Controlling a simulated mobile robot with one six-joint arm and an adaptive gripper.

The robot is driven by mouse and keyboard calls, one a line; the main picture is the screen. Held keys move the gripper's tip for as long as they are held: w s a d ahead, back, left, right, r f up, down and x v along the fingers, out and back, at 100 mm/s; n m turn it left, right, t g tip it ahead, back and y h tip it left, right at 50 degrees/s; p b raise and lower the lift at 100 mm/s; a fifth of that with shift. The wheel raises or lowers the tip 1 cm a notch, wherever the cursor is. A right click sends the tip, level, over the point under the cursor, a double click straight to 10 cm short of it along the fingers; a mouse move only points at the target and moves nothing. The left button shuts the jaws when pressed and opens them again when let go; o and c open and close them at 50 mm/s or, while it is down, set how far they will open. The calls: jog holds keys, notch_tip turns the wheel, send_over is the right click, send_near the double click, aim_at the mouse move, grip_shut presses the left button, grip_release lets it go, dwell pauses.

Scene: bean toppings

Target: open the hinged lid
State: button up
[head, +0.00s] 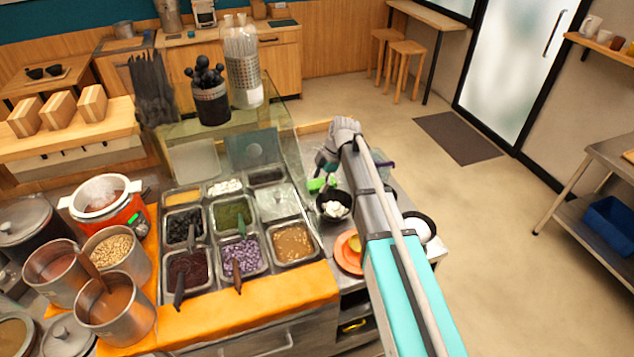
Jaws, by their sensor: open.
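The topping station's metal bins (212,217) stand in rows on the orange-edged counter. A flat silver lid (278,203) appears to lie shut over one bin at the right of the middle row. Two flat panels, a pale one (195,161) and a grey one (253,149) with a round mark, stand up behind the bins; I cannot tell which is the hinged lid. My gripper (322,175) is small in view at the end of my arm, right of the bins and apart from the silver lid. It is open and appears empty; its fingertips are partly hard to see.
A clear glass guard (284,135) rises behind the bins, near my gripper. A dark bowl (334,205) with white pieces and an orange plate (348,253) sit right of the bins. Spoon handles stick out of the front bins. Pots (116,303) crowd the left.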

jog(key=shift+p+v, duration=0.9)
jog(key=shift+v, duration=0.45)
jog(key=shift+d, duration=0.1)
jog(key=shift+w+d+r, duration=0.1)
jog(key=shift+w+d, duration=0.2)
jog(key=shift+d, duration=0.35)
jog(key=b+x, duration=1.2)
jog(key=x, duration=0.1)
jog(key=shift+a+f, duration=0.25)
jog(key=shift+f, duration=0.05)
jog(key=shift+d, duration=0.1)
grip_shut()
dwell(0.4)
